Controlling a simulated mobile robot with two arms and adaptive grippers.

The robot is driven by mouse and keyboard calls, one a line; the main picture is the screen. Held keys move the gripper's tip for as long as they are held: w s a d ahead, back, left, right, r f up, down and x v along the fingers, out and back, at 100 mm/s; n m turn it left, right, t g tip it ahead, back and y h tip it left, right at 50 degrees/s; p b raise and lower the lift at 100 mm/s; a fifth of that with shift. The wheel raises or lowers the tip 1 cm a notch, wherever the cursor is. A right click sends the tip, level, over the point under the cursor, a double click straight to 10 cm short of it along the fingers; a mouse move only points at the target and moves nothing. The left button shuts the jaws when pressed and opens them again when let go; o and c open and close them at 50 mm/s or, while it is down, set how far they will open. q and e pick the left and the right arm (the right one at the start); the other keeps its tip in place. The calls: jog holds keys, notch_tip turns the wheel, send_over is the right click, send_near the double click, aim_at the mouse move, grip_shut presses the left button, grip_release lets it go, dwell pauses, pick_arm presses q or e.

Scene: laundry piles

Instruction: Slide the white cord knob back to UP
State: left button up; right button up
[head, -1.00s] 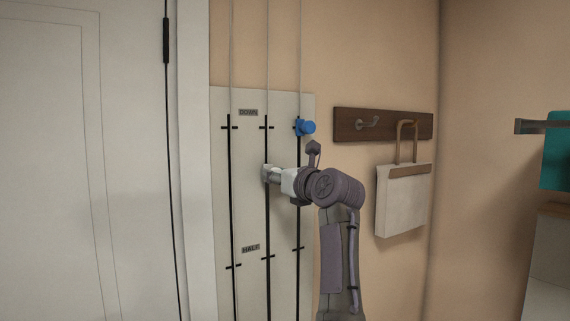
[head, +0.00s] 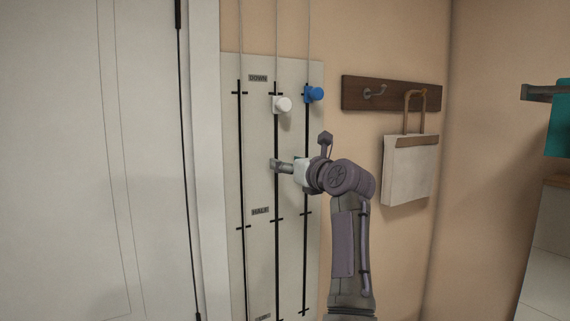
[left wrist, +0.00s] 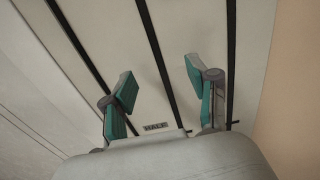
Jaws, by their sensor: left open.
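The white cord knob (head: 282,104) sits on the middle black slot of the pale board (head: 260,155), just below the tick at the DOWN label (head: 258,78). My left gripper (head: 277,165) is in front of the same slot, below the knob and above the HALF label (head: 260,211). It is apart from the knob and empty. In the left wrist view, my left gripper's teal-padded fingers (left wrist: 160,85) are spread, with a black slot between them and no knob there. A label at the board's bottom is cut off and unreadable. My right gripper is not in view.
A blue knob (head: 315,94) sits on the right slot at the DOWN level, beside the white one. A dark hook rail (head: 391,93) with a hanging white bag (head: 410,170) is to the right. A white door (head: 90,160) is to the left.

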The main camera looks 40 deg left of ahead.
pick_arm(q)
jog(key=v, duration=0.5)
jog(key=shift+s+d, duration=0.2)
jog(key=shift+d, duration=0.1)
